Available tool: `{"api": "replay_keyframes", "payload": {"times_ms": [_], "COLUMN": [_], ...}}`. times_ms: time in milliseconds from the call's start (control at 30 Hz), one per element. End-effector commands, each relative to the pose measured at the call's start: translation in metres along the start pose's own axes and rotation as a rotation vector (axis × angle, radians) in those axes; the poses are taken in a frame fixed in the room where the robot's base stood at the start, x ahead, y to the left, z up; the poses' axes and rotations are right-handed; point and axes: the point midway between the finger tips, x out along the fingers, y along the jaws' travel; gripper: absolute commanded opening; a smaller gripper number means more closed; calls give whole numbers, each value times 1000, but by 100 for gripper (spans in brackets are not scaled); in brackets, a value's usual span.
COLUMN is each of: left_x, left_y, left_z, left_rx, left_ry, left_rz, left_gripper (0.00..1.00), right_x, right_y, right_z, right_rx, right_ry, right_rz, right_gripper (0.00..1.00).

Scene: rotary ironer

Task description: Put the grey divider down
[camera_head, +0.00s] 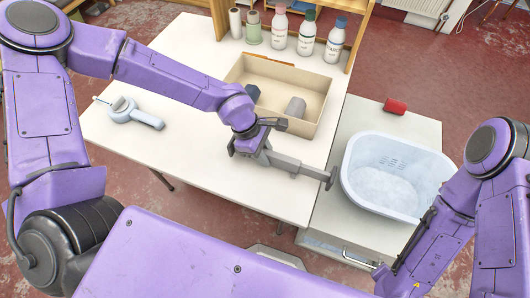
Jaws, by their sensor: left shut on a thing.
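The grey divider (298,167) is a stepped bar with a flat plate at its right end. It lies in front of the beige box, and its right end reaches the table's right edge near the basket. My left gripper (264,143) is shut on the divider towards its left end, coming down from above. Part of the divider is hidden by the gripper. I cannot tell whether the divider touches the table or hangs just above it. My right gripper (383,282) is low at the bottom right, mostly hidden by its own arm; its jaws do not show clearly.
The white table (205,165) has free room left of the divider. The beige box (322,91) holds dark and grey items. A pale handheld tool (134,113) lies left. A pale blue basket (352,190) and red block (396,106) sit on the right cabinet. Bottles (306,31) stand behind.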

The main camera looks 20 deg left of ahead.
Motion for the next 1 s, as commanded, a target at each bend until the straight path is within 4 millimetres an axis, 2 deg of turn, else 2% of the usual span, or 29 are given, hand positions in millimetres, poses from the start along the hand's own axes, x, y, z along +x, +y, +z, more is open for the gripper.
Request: {"api": "replay_keyframes", "payload": {"times_ms": [500,533,600,867,1000], "left_x": [10,9,9,9,-4], "left_y": [0,0,0,0,1], "left_z": [-4,-4,-4,-4,-3], "left_rx": [0,0,0,0,-3], "left_ry": [-1,-1,-1,0,-2], "left_rz": [1,1,1,0,4], "left_gripper": [0,32,55,55,55], "right_x": [5,5,5,5,3], "right_y": [0,0,0,0,0], "right_z": [2,2,2,2,1], "right_rx": [0,0,0,0,0], "right_ry": [0,0,0,0,0], "right_rz": [0,0,0,0,0], "right_gripper": [43,43,43,43,43]}}
